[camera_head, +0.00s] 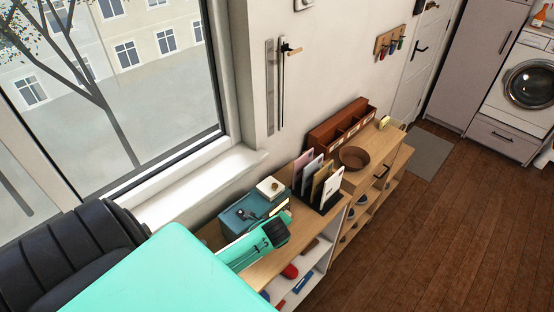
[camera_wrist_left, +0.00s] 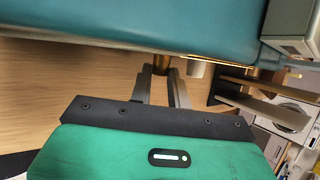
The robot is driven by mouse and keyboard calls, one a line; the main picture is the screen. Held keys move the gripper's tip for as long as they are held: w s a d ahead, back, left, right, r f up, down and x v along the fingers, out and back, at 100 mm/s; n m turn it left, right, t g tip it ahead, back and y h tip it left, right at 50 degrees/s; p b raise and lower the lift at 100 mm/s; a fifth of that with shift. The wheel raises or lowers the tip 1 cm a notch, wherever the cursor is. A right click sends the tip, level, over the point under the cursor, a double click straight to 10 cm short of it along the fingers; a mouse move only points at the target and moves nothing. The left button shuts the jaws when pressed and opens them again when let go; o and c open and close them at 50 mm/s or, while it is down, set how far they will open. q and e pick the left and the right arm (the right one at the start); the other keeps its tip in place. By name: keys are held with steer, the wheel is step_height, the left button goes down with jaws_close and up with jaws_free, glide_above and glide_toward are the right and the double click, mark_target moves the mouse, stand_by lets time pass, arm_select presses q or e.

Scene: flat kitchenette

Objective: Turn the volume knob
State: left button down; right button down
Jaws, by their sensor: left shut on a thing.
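A teal radio-like box (camera_head: 236,210) stands on the wooden shelf top by the window, and its teal side fills the top of the left wrist view (camera_wrist_left: 150,25). On its front, a brass knob (camera_wrist_left: 160,65) sits between the fingertips of my left gripper (camera_wrist_left: 160,73), which is shut on it. A cream knob (camera_wrist_left: 195,70) is just right of the fingers, apart from them. In the head view my green left gripper (camera_head: 282,231) reaches in front of the box and hides its front face. My right gripper is not in view.
A small cream box (camera_head: 270,187) is beside the teal box. Right of it stand a file rack with upright folders (camera_head: 323,187), a brown bowl (camera_head: 354,157) and a red-brown organizer (camera_head: 340,126). The window is at left, and the wooden floor (camera_head: 445,215) is clear at right.

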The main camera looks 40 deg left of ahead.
arm_select(q)
steer(key=c, duration=1.3)
jaws_free()
steer(key=shift+a, duration=0.1)
steer(key=shift+b+v, duration=1.7)
steer(key=shift+v, duration=5.2)
